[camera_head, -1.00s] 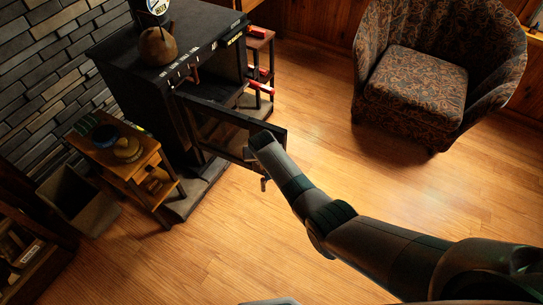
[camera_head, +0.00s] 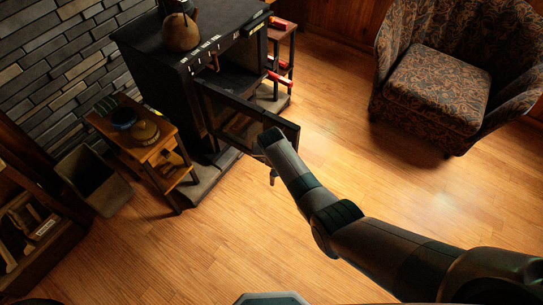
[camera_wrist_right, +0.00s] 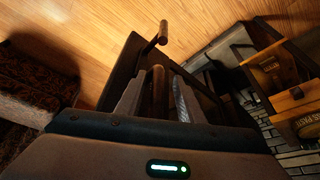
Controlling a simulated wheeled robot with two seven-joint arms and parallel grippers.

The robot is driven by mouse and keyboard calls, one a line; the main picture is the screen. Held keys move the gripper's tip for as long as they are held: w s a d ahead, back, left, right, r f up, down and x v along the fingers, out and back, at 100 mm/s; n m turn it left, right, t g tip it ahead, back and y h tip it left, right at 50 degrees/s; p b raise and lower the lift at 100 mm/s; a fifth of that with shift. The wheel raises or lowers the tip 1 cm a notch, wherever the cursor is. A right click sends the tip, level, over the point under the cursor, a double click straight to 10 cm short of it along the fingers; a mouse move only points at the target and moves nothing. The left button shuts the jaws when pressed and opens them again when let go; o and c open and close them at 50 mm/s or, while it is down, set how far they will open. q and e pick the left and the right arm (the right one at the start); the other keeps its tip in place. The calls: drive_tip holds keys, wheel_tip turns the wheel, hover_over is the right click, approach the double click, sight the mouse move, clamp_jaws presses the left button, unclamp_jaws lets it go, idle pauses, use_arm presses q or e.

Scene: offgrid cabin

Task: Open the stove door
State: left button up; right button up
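The black stove (camera_head: 165,65) stands at upper left in the head view. Its framed door (camera_head: 225,105) is swung well out from the front. My right arm reaches to the door's free edge, and its wrist hides the fingers there. The door handle (camera_head: 273,176) hangs out past the wrist; in the right wrist view the handle (camera_wrist_right: 163,32) rises beyond the fingers. In that view my right gripper (camera_wrist_right: 158,90) has its fingers apart, with a brown bar between them and dark gaps beside it; firm contact is not clear. My left gripper is not in view.
A kettle (camera_head: 181,32) sits on the stove. A small wooden table (camera_head: 160,150) with pots and a bin (camera_head: 92,182) stand left of the stove. A shelf with red items (camera_head: 282,55) is behind it. A patterned armchair (camera_head: 437,85) stands at upper right. The middle floor is clear.

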drive_tip(key=shift+s+f, duration=0.1)
drive_tip(key=shift+s, duration=0.05)
drive_tip(key=shift+s+r, duration=0.1)
drive_tip(key=shift+r, duration=0.65)
drive_tip(key=v, duration=0.6)
drive_tip(key=shift+s+d, duration=0.15)
idle(0.4)
